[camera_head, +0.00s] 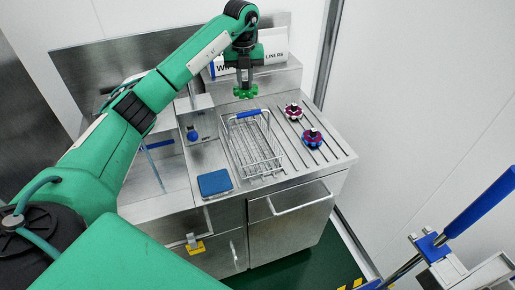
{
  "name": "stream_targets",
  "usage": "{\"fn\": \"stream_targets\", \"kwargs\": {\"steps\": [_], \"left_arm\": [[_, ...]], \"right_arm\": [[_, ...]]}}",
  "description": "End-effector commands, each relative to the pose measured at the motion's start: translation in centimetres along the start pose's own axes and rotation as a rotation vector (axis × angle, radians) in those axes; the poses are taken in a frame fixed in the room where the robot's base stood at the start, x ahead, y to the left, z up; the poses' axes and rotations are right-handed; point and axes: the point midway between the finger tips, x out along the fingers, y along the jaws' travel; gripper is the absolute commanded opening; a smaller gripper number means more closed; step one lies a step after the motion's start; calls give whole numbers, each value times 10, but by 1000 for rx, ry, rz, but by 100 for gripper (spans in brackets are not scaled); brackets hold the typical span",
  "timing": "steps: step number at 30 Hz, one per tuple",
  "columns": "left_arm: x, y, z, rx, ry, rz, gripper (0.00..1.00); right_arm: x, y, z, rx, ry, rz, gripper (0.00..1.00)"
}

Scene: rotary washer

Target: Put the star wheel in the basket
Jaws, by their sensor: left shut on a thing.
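The star wheel (245,92) is a small green toothed part. My left gripper (245,84) points down and is shut on it, holding it up near the far end of the basket. The wire basket (257,158) stands on the steel counter with its blue handle (248,114) at the far end. The inside of the basket that shows looks empty. In the picture the star wheel is just above the blue handle; its exact height over the counter is hard to tell. My right gripper is not in view.
A pink-and-dark wheel part (293,111) and a blue-and-red one (312,138) sit on the ribbed counter right of the basket. A blue pad (214,183) lies at front left. A box of liners (275,49) stands behind my gripper. A sink (155,160) is at left.

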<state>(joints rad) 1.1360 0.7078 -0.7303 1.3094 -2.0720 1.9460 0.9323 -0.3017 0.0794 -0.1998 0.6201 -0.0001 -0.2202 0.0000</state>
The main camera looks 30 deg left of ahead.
Motion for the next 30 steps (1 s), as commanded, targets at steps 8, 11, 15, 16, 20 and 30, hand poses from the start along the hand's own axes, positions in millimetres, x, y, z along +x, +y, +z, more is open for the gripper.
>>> {"fn": "stream_targets", "kwargs": {"steps": [8, 11, 15, 16, 20, 30], "left_arm": [[-2, 24, 16, -270, 17, 22, 0], [8, 26, 16, -290, 21, 26, 0], [41, 27, 15, -290, 23, 27, 0], [49, 27, 14, -290, 23, 28, 0], [84, 28, 13, -290, 23, 27, 0], [149, 28, 13, -288, 19, 23, 0]], "right_arm": [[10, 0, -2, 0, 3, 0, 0], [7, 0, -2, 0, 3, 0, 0], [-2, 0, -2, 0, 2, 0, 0], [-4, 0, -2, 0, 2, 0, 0], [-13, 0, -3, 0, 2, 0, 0], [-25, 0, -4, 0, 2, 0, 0]]}}
